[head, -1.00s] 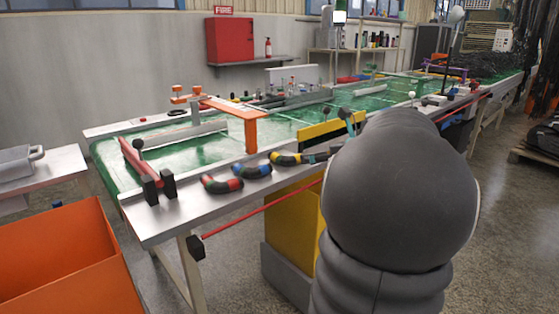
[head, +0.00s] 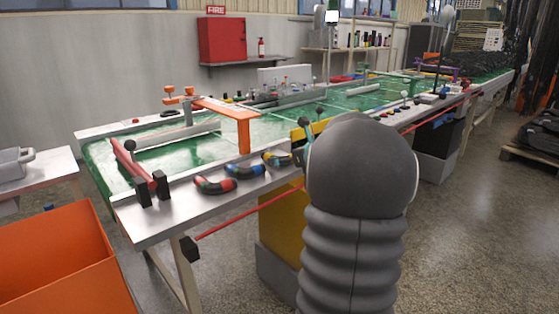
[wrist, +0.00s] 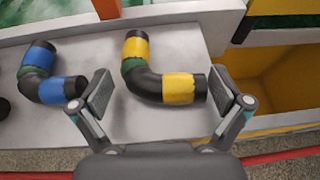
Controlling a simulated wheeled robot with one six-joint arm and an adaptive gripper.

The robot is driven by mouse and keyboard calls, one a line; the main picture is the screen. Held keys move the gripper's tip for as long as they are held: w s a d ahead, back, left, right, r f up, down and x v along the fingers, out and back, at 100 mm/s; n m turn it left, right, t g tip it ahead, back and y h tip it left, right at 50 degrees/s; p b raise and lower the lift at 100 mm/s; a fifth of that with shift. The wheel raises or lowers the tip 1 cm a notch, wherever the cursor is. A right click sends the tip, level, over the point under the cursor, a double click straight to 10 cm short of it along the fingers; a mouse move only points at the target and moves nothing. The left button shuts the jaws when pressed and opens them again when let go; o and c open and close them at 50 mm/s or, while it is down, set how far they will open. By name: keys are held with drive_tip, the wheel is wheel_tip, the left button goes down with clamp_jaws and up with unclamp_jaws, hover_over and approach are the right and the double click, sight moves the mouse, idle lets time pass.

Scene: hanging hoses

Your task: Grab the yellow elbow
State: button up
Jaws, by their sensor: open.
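The yellow elbow (wrist: 178,89) is a black bent hose piece with yellow bands at both ends and a green patch at the bend. It lies on the grey ledge at the front of the bench. In the wrist view my gripper (wrist: 162,92) is open, with one finger on each side of the elbow's near leg. I cannot tell whether either finger touches it. In the head view the elbow (head: 275,160) shows left of my arm, partly hidden; my gripper is mostly hidden behind my arm.
A blue-banded elbow (wrist: 68,89) lies left of the yellow one, close to the left finger. A red-banded elbow (head: 212,186) lies further left. A yellow bin (wrist: 285,75) is below the ledge at right. An orange bar (head: 228,109) stands on the green bench top.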

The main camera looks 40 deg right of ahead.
drive_tip(key=c, duration=0.9)
drive_tip(key=shift+r, duration=0.1)
